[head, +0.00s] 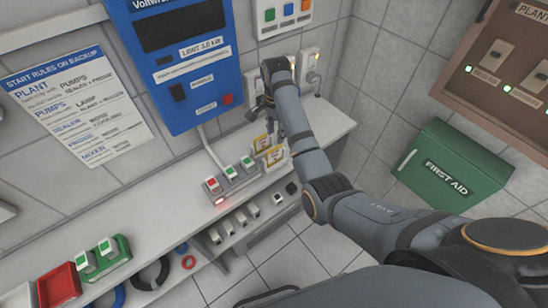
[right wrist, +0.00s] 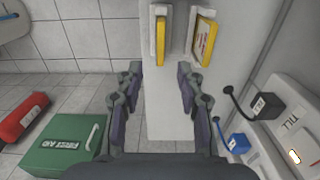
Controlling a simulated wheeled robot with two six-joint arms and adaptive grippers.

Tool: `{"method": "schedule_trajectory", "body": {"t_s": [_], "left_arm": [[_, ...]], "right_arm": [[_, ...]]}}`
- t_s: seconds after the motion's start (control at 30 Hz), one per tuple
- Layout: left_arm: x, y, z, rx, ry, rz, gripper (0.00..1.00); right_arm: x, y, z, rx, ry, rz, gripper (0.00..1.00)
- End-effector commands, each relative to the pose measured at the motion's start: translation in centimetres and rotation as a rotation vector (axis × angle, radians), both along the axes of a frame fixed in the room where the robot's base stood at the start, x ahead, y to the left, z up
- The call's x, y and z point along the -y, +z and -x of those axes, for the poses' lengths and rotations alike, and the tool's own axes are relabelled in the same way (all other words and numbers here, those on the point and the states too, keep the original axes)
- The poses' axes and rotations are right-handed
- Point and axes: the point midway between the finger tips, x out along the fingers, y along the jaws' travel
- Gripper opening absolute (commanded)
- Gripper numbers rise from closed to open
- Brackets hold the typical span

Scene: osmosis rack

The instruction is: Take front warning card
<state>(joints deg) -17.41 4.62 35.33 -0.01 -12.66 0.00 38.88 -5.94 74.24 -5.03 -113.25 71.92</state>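Two yellow warning cards stand in pale holders on the white shelf. The one nearer the shelf's front edge (head: 274,155) shows edge-on in the right wrist view (right wrist: 160,41). The one nearer the wall (head: 262,142) stands turned in the right wrist view (right wrist: 205,41), with red and yellow on its face. My right gripper (right wrist: 160,78) is open and empty over the shelf. Its fingers lie on either side of the front card's line, with the card beyond the fingertips. In the head view the right gripper (head: 264,112) is partly hidden behind its own arm. My left gripper is out of view.
A switch strip (head: 230,178) lies beside the cards. A blue voltmeter panel (head: 175,60) hangs above. A green first aid box (head: 450,165) is on the right wall. Black and blue plugs (right wrist: 262,103) are at the wall side. Green and red trays (head: 60,285) stand at left.

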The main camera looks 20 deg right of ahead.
Motion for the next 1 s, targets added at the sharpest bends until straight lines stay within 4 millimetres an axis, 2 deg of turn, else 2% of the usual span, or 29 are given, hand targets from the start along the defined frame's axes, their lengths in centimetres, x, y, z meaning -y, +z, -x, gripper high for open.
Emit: {"method": "schedule_trajectory", "body": {"t_s": [0.03,0.2,0.43,0.57,0.7,0.97,1.0], "left_arm": [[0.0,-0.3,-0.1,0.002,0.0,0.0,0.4],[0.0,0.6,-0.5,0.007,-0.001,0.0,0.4],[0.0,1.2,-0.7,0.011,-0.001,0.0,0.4],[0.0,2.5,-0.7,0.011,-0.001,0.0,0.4],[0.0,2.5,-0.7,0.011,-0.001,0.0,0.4],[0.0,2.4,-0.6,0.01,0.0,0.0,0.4],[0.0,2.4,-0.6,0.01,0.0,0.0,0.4]], "right_arm": [[0.0,-1.2,0.1,-0.004,0.0,0.0,0.38],[0.0,-3.2,0.1,-0.002,0.001,0.0,0.38],[-0.2,-4.2,0.1,-0.002,0.002,0.0,0.38],[-0.6,-6.4,0.3,-0.004,0.003,-0.001,0.38],[-0.6,-8.4,0.2,0.0,0.002,0.0,0.38],[-0.6,-8.9,0.2,0.001,0.002,0.0,0.38],[-0.6,-8.9,0.2,0.001,0.002,0.0,0.32]]}}
